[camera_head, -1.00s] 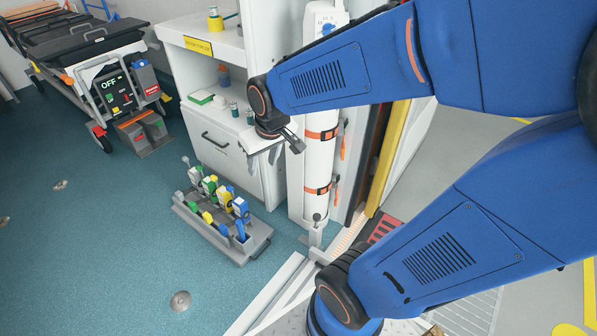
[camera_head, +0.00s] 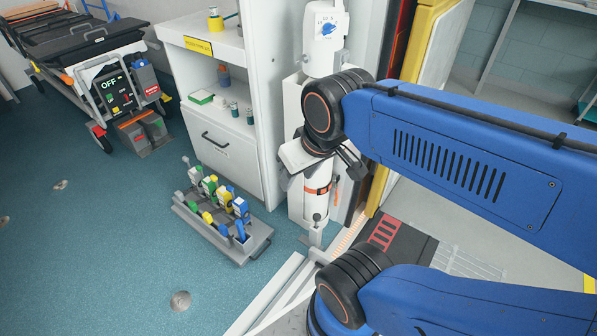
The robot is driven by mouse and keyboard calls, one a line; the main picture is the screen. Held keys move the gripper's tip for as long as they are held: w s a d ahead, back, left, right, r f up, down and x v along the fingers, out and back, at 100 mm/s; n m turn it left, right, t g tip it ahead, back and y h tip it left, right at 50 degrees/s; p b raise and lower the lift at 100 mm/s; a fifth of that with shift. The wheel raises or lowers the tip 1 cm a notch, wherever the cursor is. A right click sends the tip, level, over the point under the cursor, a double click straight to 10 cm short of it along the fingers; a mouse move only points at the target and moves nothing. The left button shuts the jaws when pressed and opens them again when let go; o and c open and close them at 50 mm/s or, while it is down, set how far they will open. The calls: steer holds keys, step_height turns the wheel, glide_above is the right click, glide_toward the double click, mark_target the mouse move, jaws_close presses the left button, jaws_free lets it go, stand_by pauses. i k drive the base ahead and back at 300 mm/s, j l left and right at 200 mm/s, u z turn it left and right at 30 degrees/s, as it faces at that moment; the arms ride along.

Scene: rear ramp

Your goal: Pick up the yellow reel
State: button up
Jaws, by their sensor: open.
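A small yellow reel (camera_head: 215,22) stands on the white cabinet's top surface at the upper left, with a grey upper part. My gripper (camera_head: 297,178) hangs in front of the white upright cylinder, to the right of and lower in the picture than the reel. It is open, well apart from the reel, and I see nothing held in it. Its fingers are partly hard to make out against the white background.
The white cabinet (camera_head: 226,165) has an open shelf with small bottles and a green-edged box. A grey tray (camera_head: 236,252) with several coloured tools stands on the floor before it. A stretcher (camera_head: 75,45) is at the upper left. The left floor is largely clear.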

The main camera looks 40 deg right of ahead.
mark_target(225, 199)
steer(key=k+j+u, duration=0.1)
steer(key=k+u, duration=0.15)
steer(key=k, duration=0.15)
steer(key=k+j+u, duration=0.3)
steer(key=i+u, duration=0.35)
steer(key=i+l+u, duration=0.1)
steer(key=u, duration=0.25)
steer(key=i+l+u, duration=0.2)
steer(key=u, duration=0.15)
steer(key=i+l, duration=0.3)
steer(key=z, duration=1.9)
steer(key=i+j, duration=0.15)
steer(key=j+u, duration=0.05)
steer(key=j, duration=0.05)
